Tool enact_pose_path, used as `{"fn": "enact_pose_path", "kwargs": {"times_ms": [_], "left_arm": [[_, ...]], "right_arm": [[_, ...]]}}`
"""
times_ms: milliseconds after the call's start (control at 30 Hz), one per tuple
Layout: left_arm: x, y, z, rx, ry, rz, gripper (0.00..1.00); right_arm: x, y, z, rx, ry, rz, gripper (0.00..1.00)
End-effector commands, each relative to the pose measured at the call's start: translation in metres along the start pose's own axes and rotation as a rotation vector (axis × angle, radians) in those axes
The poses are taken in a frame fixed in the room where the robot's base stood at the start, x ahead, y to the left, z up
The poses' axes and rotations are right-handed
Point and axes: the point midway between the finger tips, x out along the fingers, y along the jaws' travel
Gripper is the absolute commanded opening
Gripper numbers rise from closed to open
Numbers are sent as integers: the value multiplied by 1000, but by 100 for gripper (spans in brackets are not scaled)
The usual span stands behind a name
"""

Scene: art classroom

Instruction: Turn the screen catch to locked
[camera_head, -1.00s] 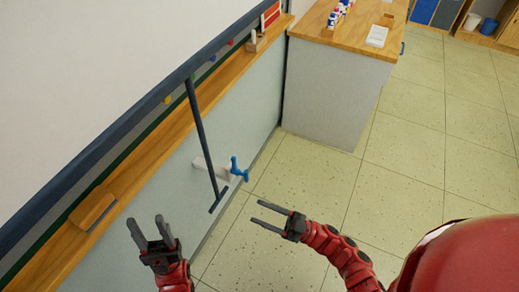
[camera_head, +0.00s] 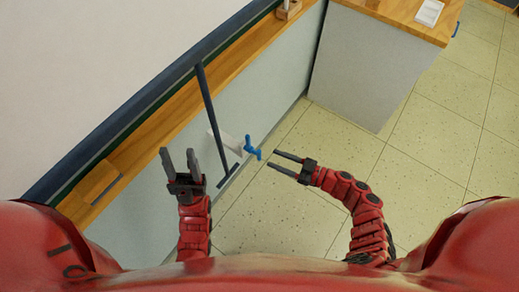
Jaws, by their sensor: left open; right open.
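The screen catch looks to be the blue three-armed knob (camera_head: 253,148) on a white bracket (camera_head: 226,142), low on the pale wall panel. A dark pull bar (camera_head: 210,112) with a crosspiece at its foot hangs down from the white screen's (camera_head: 90,60) lower edge, just left of the knob. My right gripper (camera_head: 281,161) is open and empty, its fingers pointing left at the knob; in the picture the tips are close to it, with a small gap. My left gripper (camera_head: 179,160) is open and empty, pointing up, left of the pull bar.
A wooden ledge (camera_head: 160,125) runs along the wall below the screen, with a wooden block (camera_head: 95,181) on it. A wood-topped cabinet (camera_head: 365,60) stands at the back with a white tray (camera_head: 429,12) on top. The tiled floor (camera_head: 430,150) at right is clear.

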Motion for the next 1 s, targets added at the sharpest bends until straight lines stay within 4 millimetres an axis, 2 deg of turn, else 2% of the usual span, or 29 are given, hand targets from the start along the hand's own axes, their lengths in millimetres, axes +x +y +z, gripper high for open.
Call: {"fn": "enact_pose_path", "kwargs": {"times_ms": [100, 300, 467, 733, 767, 1000], "left_arm": [[4, 0, -1, 0, 0, 0, 50], [7, 0, -1, 0, 0, 0, 50], [7, 0, -1, 0, 0, 0, 50], [7, 0, -1, 0, 0, 0, 50], [7, 0, -1, 0, 0, 0, 50], [7, 0, -1, 0, 0, 0, 50]], "right_arm": [[28, 0, -3, -1, 5, -4, 50], [59, 0, -2, -2, 3, -1, 50], [69, -1, -1, -1, 1, -2, 50], [70, -1, 0, -1, 1, -2, 50], [70, 0, 0, -1, 1, -1, 46], [70, -1, 0, -1, 1, -2, 3]]}}
